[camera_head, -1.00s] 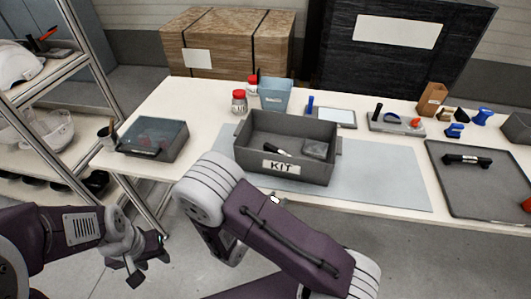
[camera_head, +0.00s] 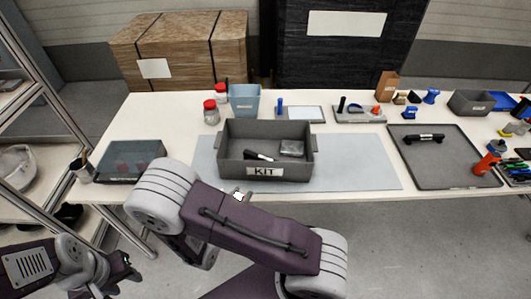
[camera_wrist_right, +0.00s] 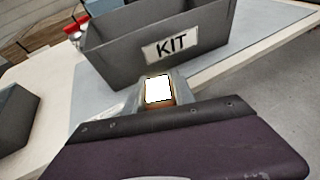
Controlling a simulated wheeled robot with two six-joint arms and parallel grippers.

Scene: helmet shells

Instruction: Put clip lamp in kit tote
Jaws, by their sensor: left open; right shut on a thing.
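The grey kit tote (camera_head: 312,172), with a KIT label, stands upright and open on the table's mat. A black item with a white end and a grey block lie inside. A bright white lit face, apparently the clip lamp (camera_head: 238,197), shows just above my purple right forearm, in front of and below the tote. In the right wrist view the lamp (camera_wrist_right: 158,90) glows between grey parts, outside the tote. My right gripper is shut on it; its fingers (camera_wrist_right: 172,84) are mostly hidden by my forearm. My left gripper (camera_head: 122,272) is open and empty at lower left, away from the table.
A lidded grey box (camera_head: 132,161) stands left of the tote. Red-capped jars (camera_head: 211,113) and a blue bin (camera_head: 245,100) stand behind it. A grey tray (camera_head: 440,165) holds a black bar at right. The mat (camera_head: 360,165) is bare right of the tote.

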